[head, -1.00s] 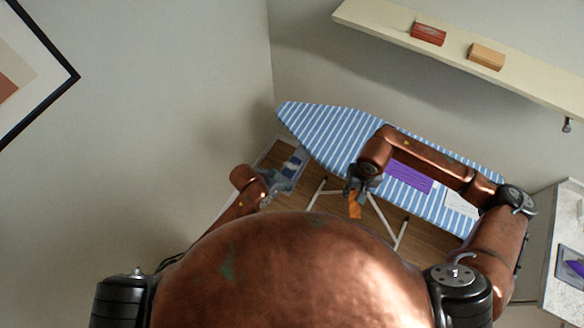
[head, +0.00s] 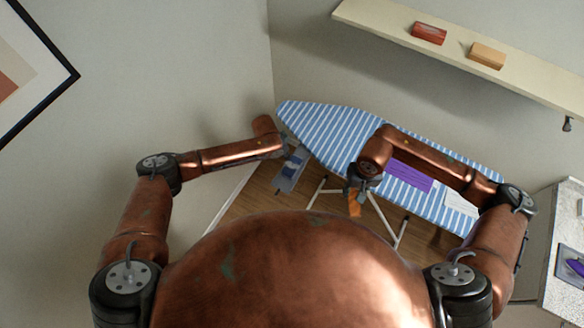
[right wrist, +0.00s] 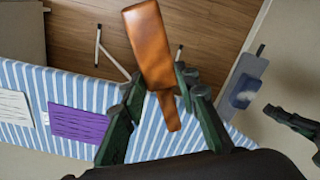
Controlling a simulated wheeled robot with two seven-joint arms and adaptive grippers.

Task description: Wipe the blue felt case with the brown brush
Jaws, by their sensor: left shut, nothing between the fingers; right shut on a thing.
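The brown brush (head: 355,205) is in my right gripper (head: 360,187). In the right wrist view the brush (right wrist: 150,45) sticks out between the dark fingers (right wrist: 165,95), its broad end away from the gripper. A small blue thing (head: 290,168), likely the blue felt case, lies on a grey tray (head: 283,184) left of the ironing board. It also shows in the right wrist view (right wrist: 243,95), apart from the brush. My left gripper (right wrist: 283,116) is shut and empty near the tray; in the head view my left forearm mostly hides it.
The blue-striped ironing board (head: 330,128) fills the middle, with a purple sheet (head: 408,177) and a white card (head: 461,204) on it. A wall shelf (head: 380,22) holds a red block (head: 428,33) and a tan block (head: 487,55). A counter (head: 555,225) stands at the right.

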